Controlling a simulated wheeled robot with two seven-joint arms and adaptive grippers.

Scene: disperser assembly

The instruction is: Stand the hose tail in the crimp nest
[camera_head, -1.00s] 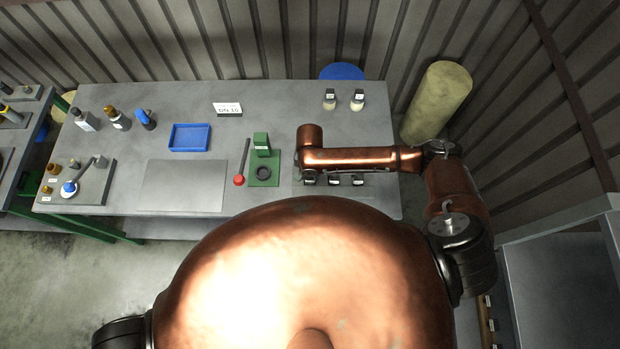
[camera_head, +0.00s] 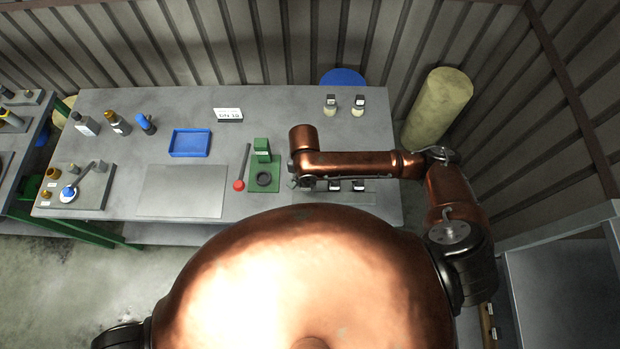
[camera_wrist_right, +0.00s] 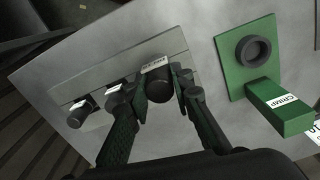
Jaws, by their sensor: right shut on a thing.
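The crimp nest is a green base with a dark ring-shaped cup (camera_head: 264,179) and a green block marked CRIMP. In the right wrist view the cup (camera_wrist_right: 253,50) and block stand to the right of my right gripper (camera_wrist_right: 163,88). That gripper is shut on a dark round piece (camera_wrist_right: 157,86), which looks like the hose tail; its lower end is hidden. In the head view my right gripper (camera_head: 297,183) is mostly hidden under my arm, just right of the nest. My left gripper is not in view.
Two dark pieces with white labels stand on a grey strip (camera_wrist_right: 80,108) left of the gripper. A red-knobbed lever (camera_head: 240,184) stands left of the nest. A blue tray (camera_head: 190,143) and a bare grey plate (camera_head: 182,190) lie farther left.

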